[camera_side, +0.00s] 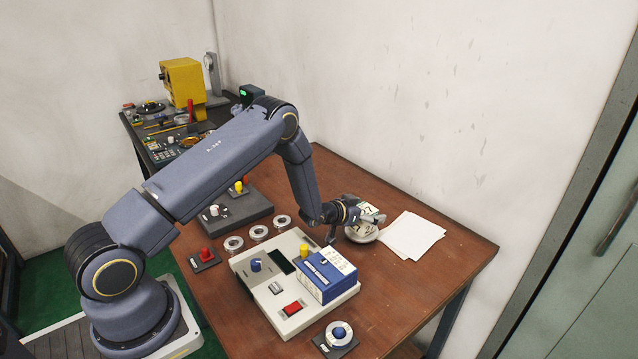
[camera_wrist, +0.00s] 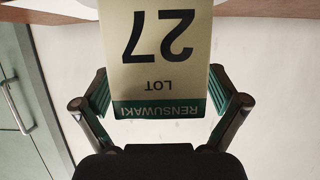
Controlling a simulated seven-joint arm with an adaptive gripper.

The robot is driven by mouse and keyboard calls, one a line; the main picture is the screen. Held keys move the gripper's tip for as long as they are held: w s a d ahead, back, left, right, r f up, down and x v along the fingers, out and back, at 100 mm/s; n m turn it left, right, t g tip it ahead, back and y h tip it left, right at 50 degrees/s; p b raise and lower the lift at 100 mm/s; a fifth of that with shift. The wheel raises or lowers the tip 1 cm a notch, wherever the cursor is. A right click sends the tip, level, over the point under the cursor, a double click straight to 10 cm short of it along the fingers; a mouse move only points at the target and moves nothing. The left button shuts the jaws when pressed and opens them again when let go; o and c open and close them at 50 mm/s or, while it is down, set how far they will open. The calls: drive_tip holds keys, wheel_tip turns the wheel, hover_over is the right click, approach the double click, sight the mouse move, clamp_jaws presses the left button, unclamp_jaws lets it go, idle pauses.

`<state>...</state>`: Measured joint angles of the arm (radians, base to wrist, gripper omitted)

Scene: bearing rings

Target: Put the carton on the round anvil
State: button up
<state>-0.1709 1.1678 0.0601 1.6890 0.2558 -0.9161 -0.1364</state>
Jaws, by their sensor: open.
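The carton (camera_side: 369,211) is small and cream, and sits at the round anvil (camera_side: 361,236), a pale round block on the table, in the side view. It appears to rest on top, but my gripper partly hides the contact. In the wrist view the carton (camera_wrist: 160,60) fills the space between the fingers, showing "27", "LOT" and a green band, upside down. My gripper (camera_side: 368,217) is open, with one finger on each side of the carton; narrow gaps seem to show beside it. The fingers also show in the wrist view (camera_wrist: 159,85).
White paper sheets (camera_side: 411,235) lie right of the anvil. A grey control panel (camera_side: 262,284) carries a blue box (camera_side: 326,276) close in front. Metal rings (camera_side: 259,232) lie left of the anvil. The table's right side is clear.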

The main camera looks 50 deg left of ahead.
drive_tip(key=shift+s+r, duration=0.15)
drive_tip(key=shift+r, duration=0.05)
drive_tip(key=v, duration=0.4)
drive_tip(key=shift+s+r, duration=0.1)
drive_tip(key=shift+s, duration=0.15)
drive_tip(key=s+d+r+g+y, duration=0.1)
drive_tip(key=s+r, duration=0.1)
drive_tip(key=r, duration=0.7)
drive_tip(key=s+d+r+g, duration=0.1)
drive_tip(key=s+r, duration=0.2)
drive_tip(key=r, duration=0.6)
drive_tip(key=s+d+r+g, duration=0.2)
drive_tip(key=s+r, duration=0.4)
drive_tip(key=s, duration=0.1)
drive_tip(key=s+d+r+g, duration=0.1)
drive_tip(key=s+d+g, duration=0.1)
drive_tip(key=s, duration=1)
drive_tip(key=s+d+r+g+h, duration=0.1)
drive_tip(key=s+d+r+g, duration=0.1)
drive_tip(key=s, duration=1)
drive_tip(key=shift+s+d+r, duration=0.2)
drive_tip(key=shift+d+r, duration=0.05)
drive_tip(key=shift+d, duration=0.25)
